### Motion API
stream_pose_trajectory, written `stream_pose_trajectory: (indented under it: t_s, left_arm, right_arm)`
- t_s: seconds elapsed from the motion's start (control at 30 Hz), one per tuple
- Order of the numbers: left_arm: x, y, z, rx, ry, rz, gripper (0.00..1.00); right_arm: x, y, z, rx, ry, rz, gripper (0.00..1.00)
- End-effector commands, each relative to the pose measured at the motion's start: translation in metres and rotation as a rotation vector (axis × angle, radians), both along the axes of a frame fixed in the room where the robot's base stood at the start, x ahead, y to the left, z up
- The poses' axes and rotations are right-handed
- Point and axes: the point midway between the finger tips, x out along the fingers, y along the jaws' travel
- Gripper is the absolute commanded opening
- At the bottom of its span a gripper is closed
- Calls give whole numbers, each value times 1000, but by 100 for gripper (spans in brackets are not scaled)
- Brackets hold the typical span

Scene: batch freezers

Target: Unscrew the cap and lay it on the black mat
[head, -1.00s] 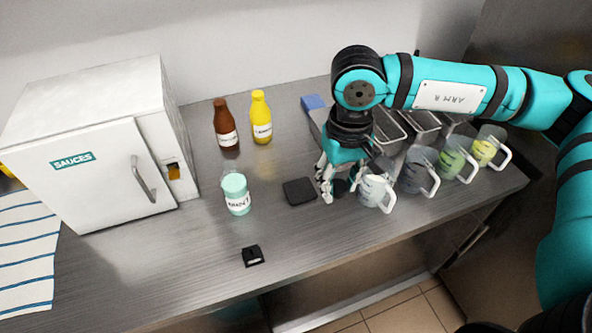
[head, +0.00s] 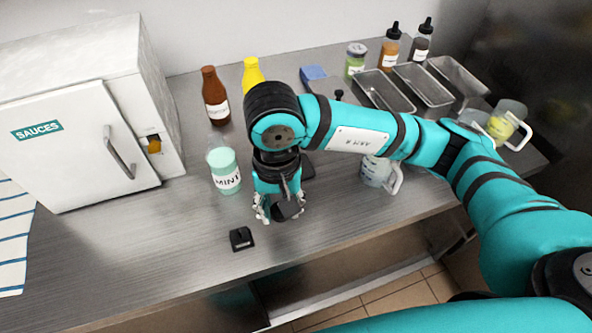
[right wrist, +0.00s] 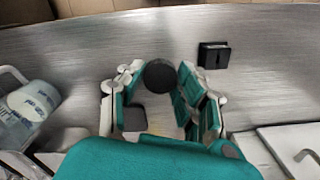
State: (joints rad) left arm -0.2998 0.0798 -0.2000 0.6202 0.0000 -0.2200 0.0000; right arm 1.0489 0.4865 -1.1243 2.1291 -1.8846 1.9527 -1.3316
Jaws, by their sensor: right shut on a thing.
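My right gripper (head: 281,210) is shut on a dark round cap (head: 288,210). The cap (right wrist: 160,76) shows as a dark disc between the fingers in the right wrist view. How high it is over the counter is hard to tell. The black mat (head: 308,168) lies behind and right of the gripper, mostly hidden by my arm; part of it (right wrist: 133,118) shows in the right wrist view. The cap is not over the mat. A clear bottle with mint-green contents, labelled MINT (head: 225,172), stands upright left of the gripper. My left gripper is out of view.
A small black block (head: 242,238) lies in front of the bottle. The white sauces freezer (head: 85,140) stands at left. A brown bottle (head: 214,98) and yellow bottle (head: 253,72) are behind. A clear jug (head: 376,172) and metal trays (head: 385,92) are at right.

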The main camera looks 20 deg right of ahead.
Motion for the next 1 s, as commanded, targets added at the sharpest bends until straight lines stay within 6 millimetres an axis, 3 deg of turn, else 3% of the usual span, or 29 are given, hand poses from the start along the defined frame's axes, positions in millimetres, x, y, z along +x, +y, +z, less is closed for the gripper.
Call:
stream_pose_trajectory:
  t_s: [0.17, 0.6, 0.9, 1.0]
  left_arm:
    - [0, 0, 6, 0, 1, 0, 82]
    - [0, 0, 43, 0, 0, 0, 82]
    - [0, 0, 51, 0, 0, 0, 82]
    - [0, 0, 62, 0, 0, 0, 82]
  right_arm:
    - [15, -5, -2, -2, 2, -34, 0]
    - [111, -59, -12, -1, 3, -30, 0]
    - [139, -74, -16, -1, 1, -27, 0]
    - [136, -73, -33, 0, 6, -24, 0]
